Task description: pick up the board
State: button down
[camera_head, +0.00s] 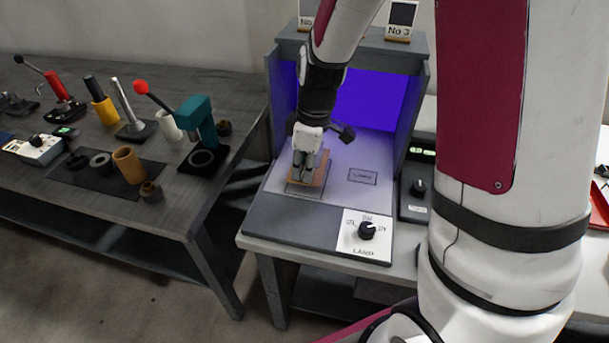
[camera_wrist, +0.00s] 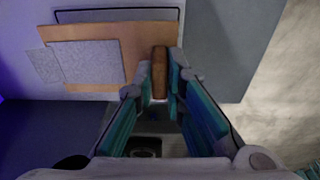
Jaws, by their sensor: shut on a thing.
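The board (camera_wrist: 80,45) is a flat orange-brown piece with grey speckled patches on it. In the head view the board (camera_head: 320,172) lies in the lit booth, on or just above its floor; any gap beneath is too small to tell. My gripper (camera_head: 304,175) reaches down over the board. In the wrist view my gripper (camera_wrist: 160,68) is shut on a narrow brown bar (camera_wrist: 160,75) at the board's right part. The bar looks joined to the board. My fingers hide part of it.
The booth has side walls (camera_head: 415,100), a purple-lit back (camera_head: 372,98) and a lamp knob (camera_head: 367,231) in front. A small labelled plate (camera_head: 362,177) lies right of the board. A dark table (camera_head: 215,190) with tools stands at left.

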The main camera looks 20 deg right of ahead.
jog(key=s, duration=0.7)
jog(key=s+d+r+p, duration=0.1)
jog(key=s, duration=0.3)
jog(key=shift+s+r, duration=0.1)
jog(key=shift+s, duration=0.1)
jog(key=s+p, duration=0.1)
jog(key=p, duration=0.1)
jog(key=s+p, duration=0.1)
jog(key=p, duration=0.1)
jog(key=shift+s+r, duration=0.25)
jog(key=s+p, duration=0.1)
jog(key=p, duration=0.2)
jog(key=shift+d+r, duration=0.1)
jog(key=s+p, duration=0.1)
jog(key=p, duration=0.2)
